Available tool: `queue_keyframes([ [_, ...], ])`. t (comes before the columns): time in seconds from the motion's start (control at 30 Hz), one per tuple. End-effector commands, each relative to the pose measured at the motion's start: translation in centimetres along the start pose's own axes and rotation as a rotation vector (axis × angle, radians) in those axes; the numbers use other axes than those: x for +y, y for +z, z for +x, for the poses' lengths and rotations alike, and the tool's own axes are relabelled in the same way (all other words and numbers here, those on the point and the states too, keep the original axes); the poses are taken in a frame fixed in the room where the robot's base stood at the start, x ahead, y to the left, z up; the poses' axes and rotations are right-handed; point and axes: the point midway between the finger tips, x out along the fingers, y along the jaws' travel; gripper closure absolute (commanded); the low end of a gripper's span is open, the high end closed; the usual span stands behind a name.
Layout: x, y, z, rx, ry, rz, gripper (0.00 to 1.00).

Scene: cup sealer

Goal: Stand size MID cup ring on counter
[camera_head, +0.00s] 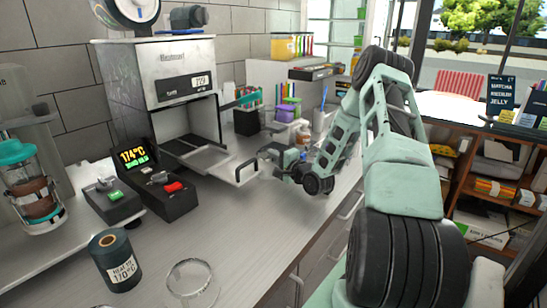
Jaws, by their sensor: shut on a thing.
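My gripper (268,158) is at the front of the sealer's pulled-out tray (213,160), beside the tray's black handle (246,171). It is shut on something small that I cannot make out. Dark finger parts overlap there, and a ring or the handle cannot be told apart. A clear round thing with a thick rim (190,284) stands on the counter (165,245) at the bottom of the view. I cannot tell whether it is a ring or a cup. No MID size mark is readable.
The sealer (170,75) stands open at the back. A control box with a red button (168,193), a box with a green button (112,198) and a dark labelled roll (116,262) stand at left. Holders with pens and jars line the back. The front counter strip is free.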

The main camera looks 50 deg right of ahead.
Motion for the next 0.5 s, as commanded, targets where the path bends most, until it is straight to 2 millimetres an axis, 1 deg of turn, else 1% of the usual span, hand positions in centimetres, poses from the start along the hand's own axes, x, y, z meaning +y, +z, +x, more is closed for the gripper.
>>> queue_keyframes([
  [0.07, 0.31, 0.0, 0.02, 0.0, -0.001, 0.0, 1.0],
  [0.1, 0.26, 0.0, 0.0, 0.0, 0.0, 0.0, 0.81],
  [0.13, 0.23, 0.0, 0.0, 0.0, 0.0, 0.0, 0.73],
  [0.17, 0.23, 0.0, 0.0, 0.0, 0.0, 0.0, 0.67],
  [0.4, 0.2, 0.0, 0.0, 0.0, 0.0, 0.0, 0.67],
  [0.5, -0.21, -0.01, 0.0, 0.0, 0.0, 0.0, 0.67],
])
